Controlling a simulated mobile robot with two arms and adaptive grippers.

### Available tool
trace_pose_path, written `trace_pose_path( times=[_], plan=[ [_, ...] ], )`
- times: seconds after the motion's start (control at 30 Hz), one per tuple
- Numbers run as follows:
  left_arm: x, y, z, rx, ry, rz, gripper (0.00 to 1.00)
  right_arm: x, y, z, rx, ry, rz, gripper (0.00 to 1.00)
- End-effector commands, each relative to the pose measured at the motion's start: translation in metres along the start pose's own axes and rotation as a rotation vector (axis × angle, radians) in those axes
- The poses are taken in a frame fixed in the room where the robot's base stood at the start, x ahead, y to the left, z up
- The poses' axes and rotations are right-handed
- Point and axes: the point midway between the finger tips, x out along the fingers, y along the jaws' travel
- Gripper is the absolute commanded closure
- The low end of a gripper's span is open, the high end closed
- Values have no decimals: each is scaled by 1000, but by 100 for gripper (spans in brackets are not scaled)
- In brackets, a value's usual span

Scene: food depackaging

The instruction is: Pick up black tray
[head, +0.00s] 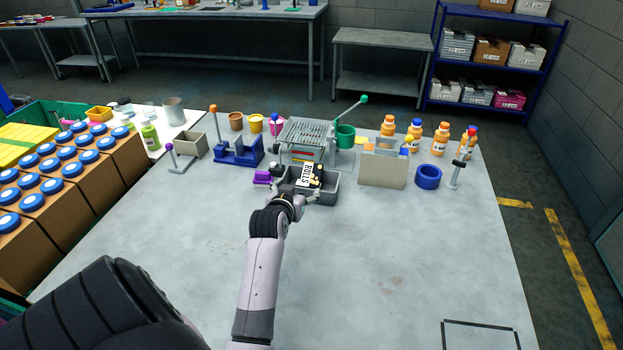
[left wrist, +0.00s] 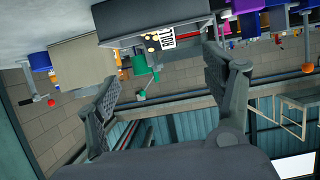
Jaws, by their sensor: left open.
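The black tray (head: 329,196) is a dark grey, open box on the table, in front of the slatted metal device. It holds a black and white packet with printed letters (head: 306,174). In the left wrist view the tray (left wrist: 130,27) shows upside down at the top, beyond the fingertips. My left gripper (head: 300,193) is at the tray's near side, with its fingers spread. In the left wrist view the open fingers (left wrist: 158,75) have nothing between them. The gripper hides part of the tray's near left side, and I cannot tell if it touches. My right gripper is not in view.
The slatted metal device (head: 308,137) with a green-knobbed lever stands behind the tray. A beige box (head: 381,170) and a blue ring (head: 428,177) are to the right. Purple pieces (head: 263,178) lie left of the tray. The front of the table (head: 390,255) is mostly clear.

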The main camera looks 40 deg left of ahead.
Motion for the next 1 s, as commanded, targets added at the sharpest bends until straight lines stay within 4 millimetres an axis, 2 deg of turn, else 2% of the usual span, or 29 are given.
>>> trace_pose_path(
  times=[0.5,0.63,1.0],
  plan=[
    [84,0,-3,-1,-1,0,25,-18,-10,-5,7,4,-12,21],
    [98,0,-2,0,0,0,25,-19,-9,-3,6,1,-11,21],
    [118,1,-4,-1,-1,0,25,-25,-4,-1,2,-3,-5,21]
  ],
)
